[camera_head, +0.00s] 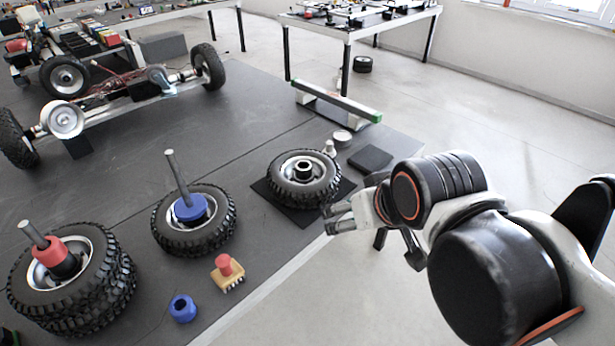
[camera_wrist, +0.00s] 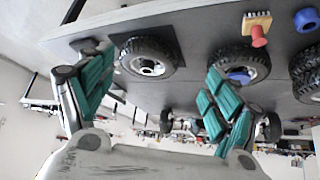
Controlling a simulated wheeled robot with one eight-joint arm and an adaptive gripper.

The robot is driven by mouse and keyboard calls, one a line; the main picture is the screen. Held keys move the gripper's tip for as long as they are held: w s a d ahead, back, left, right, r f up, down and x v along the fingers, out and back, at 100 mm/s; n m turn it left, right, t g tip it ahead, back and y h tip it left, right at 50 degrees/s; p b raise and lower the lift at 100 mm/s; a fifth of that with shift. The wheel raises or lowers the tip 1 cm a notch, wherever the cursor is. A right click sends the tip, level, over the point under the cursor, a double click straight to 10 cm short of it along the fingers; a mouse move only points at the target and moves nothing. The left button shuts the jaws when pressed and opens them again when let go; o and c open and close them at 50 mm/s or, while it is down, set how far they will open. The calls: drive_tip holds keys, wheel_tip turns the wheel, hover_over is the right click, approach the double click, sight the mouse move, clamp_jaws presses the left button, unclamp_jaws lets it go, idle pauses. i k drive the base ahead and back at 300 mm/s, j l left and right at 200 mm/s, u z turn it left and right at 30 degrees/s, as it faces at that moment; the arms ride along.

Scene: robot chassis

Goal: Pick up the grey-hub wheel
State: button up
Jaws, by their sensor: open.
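The grey-hub wheel (camera_head: 284,187) lies flat on a black square pad (camera_head: 272,203) near the table's right front edge, its silver hub and dark centre facing up. My gripper (camera_head: 336,218) is just beyond the table edge, to the right of and in front of this wheel, apart from it. In the wrist view, the grey-hub wheel (camera_wrist: 133,66) appears beyond and between the spread teal fingers of my gripper (camera_wrist: 160,65). The gripper is open, with nothing between its fingers.
A blue-hub wheel (camera_head: 165,228) and stacked red-hub wheels (camera_head: 105,285) with upright rods stand to the left. A yellow brush with red knob (camera_head: 227,273) and blue ring (camera_head: 182,308) lie in front. A chassis (camera_head: 120,100) stands behind, and a long bar (camera_head: 335,101) lies at the back right.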

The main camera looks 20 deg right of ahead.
sight(302, 178)
drive_tip(key=i+j+z, duration=0.15)
drive_tip(key=i+z, duration=0.2)
drive_tip(key=i+j+z, duration=0.35)
drive_tip(key=k+u, duration=0.1)
drive_tip(key=k, duration=0.2)
drive_tip(key=i+z, duration=0.15)
drive_tip(key=i+l, duration=0.05)
